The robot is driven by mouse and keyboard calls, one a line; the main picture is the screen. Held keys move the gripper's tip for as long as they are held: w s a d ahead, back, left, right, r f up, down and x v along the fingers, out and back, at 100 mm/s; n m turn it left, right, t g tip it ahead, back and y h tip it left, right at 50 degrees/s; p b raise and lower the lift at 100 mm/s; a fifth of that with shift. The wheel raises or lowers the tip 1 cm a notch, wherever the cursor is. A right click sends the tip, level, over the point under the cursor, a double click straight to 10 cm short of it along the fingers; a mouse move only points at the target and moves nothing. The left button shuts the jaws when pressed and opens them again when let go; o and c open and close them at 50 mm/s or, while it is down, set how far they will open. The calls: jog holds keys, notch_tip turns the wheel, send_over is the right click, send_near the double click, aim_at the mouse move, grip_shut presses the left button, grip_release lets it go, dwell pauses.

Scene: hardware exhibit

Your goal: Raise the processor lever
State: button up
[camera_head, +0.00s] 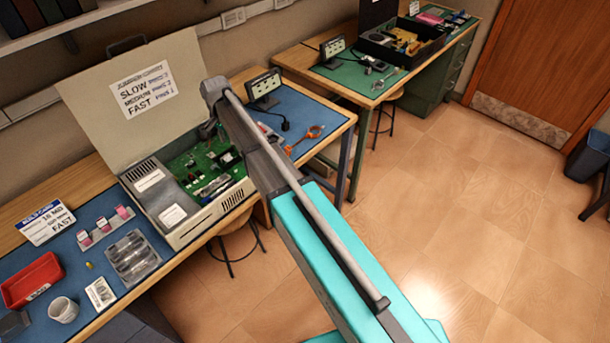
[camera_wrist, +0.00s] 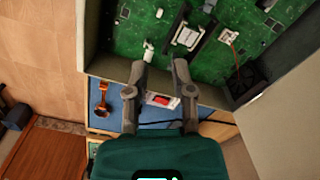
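The open computer case (camera_head: 225,205) stands on the blue-topped bench in the head view, with its green circuit board (camera_head: 190,160) exposed. The board (camera_wrist: 255,25) also fills the top of the wrist view. A pale square part in a dark frame (camera_wrist: 187,37), which looks like the processor socket, sits on it. I cannot clearly make out the lever. My gripper (camera_wrist: 159,65) is open, its two fingers apart with nothing seen between them. Its tips lie over the case's near wall and board edge in the wrist view; their height is unclear. A small white connector (camera_wrist: 148,48) shows just beyond them.
The raised case lid (camera_head: 110,115) stands behind the board. A red tray (camera_head: 32,280), a white cup (camera_head: 63,310) and a grey tray (camera_head: 132,257) sit left of the case. An orange-handled tool (camera_head: 307,135) lies to the right.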

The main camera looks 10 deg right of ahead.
jog(key=s+d+f+n+b, duration=0.2)
jog(key=s+d+n, duration=0.3)
jog(key=s+d, duration=1.6)
jog(key=shift+s+b, duration=0.35)
jog(key=shift+s, duration=0.2)
jog(key=shift+s, duration=0.1)
jog(key=shift+n, duration=0.5)
jog(key=shift+s+d, duration=0.5)
jog(key=shift+s, duration=0.4)
jog(key=shift+s+d, duration=0.5)
jog(key=shift+s, duration=0.4)
